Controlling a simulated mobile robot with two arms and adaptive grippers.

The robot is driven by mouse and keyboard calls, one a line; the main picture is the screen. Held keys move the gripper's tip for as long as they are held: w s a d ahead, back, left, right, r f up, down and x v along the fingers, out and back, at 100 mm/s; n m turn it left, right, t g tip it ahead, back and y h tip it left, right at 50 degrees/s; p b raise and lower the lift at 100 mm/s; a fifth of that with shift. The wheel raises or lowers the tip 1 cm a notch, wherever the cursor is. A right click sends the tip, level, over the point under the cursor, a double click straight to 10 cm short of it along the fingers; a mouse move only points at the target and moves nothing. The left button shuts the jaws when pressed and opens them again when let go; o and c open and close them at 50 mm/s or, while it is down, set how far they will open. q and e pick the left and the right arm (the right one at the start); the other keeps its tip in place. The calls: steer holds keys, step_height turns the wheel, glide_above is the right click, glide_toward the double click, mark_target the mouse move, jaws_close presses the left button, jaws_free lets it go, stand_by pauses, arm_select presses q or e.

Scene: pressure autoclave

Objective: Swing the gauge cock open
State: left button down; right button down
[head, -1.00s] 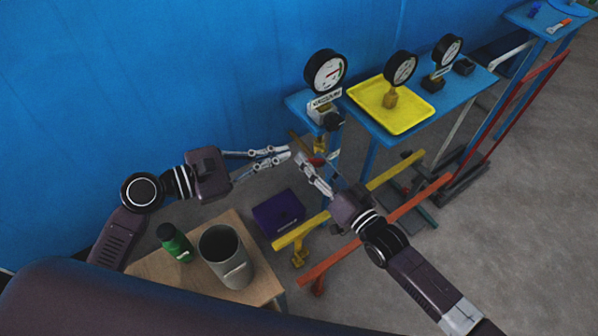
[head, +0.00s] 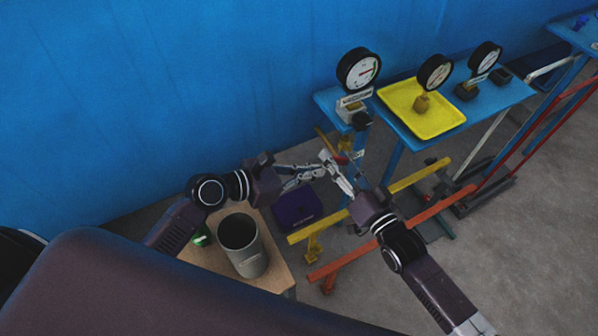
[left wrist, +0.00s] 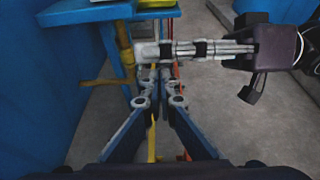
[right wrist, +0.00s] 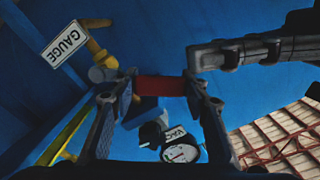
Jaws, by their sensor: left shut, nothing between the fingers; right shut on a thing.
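The cock's red handle (right wrist: 160,88) sits between the fingertips of my right gripper (right wrist: 155,92), which is shut on it. In the head view my right gripper (head: 327,158) is beside the brass pipe (head: 323,137) below the dial gauge (head: 358,69). A white tag reading GAUGE (right wrist: 68,43) is fixed at the yellow pipe in the right wrist view. My left gripper (head: 318,170) is shut and empty, with its tips close to my right fingers. In the left wrist view my left fingertips (left wrist: 157,78) are just below the right gripper's fingers. The cock's body is mostly hidden.
A yellow tray (head: 446,121) with another gauge (head: 435,73) lies on the blue bench (head: 510,93). Yellow (head: 410,180) and orange (head: 400,235) rails run below. A purple box (head: 290,212) and a wooden table (head: 270,277) with a grey canister (head: 243,246) are nearer.

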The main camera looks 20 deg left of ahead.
arm_select(q)
steer(key=shift+x, duration=1.2)
